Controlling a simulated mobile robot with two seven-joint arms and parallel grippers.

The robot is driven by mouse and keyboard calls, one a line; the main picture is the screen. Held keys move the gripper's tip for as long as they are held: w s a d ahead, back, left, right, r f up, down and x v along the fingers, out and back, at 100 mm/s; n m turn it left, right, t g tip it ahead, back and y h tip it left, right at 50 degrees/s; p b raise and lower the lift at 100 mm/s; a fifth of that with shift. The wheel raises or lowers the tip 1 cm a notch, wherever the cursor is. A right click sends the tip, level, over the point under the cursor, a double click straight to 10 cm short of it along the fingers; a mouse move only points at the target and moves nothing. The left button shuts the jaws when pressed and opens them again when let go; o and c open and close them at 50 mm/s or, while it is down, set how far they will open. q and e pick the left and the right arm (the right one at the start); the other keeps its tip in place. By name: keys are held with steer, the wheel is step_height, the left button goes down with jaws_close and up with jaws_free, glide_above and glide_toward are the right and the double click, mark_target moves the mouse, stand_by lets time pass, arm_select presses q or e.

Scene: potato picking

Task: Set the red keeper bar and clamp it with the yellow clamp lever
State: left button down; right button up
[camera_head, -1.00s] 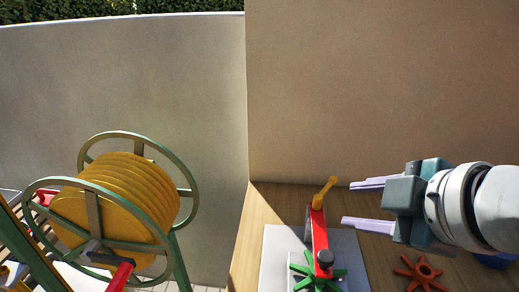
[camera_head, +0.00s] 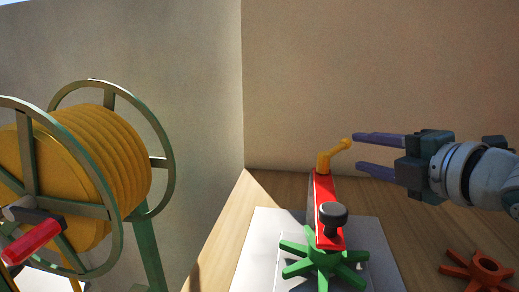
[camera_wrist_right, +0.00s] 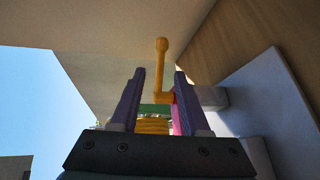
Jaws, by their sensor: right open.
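The red keeper bar (camera_head: 324,205) lies lengthwise above the green star wheel (camera_head: 318,265) on a pale plate. A black knob (camera_head: 333,213) sits at its near end. The yellow clamp lever (camera_head: 335,157) stands at the bar's far end, its handle angled up and right. My right gripper (camera_head: 357,152) comes in from the right, open and empty, its fingertips close to the lever's round tip. In the right wrist view, the lever (camera_wrist_right: 162,65) appears between the two fingers of my right gripper (camera_wrist_right: 160,72); contact cannot be told. My left gripper is not in view.
An orange star wheel (camera_head: 483,271) lies on the wooden table at the right. A large reel of yellow hose (camera_head: 100,165) with a green frame stands at the left. A wall rises behind the table. The pale base plate (camera_head: 262,230) has bare room at left.

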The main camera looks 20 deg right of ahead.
mark_target(342, 148)
steer(key=b+x, duration=0.1)
steer(key=x, duration=0.6)
steer(key=shift+w, duration=0.2)
steer(key=shift+c, duration=0.4)
jaws_close()
stand_by(0.8)
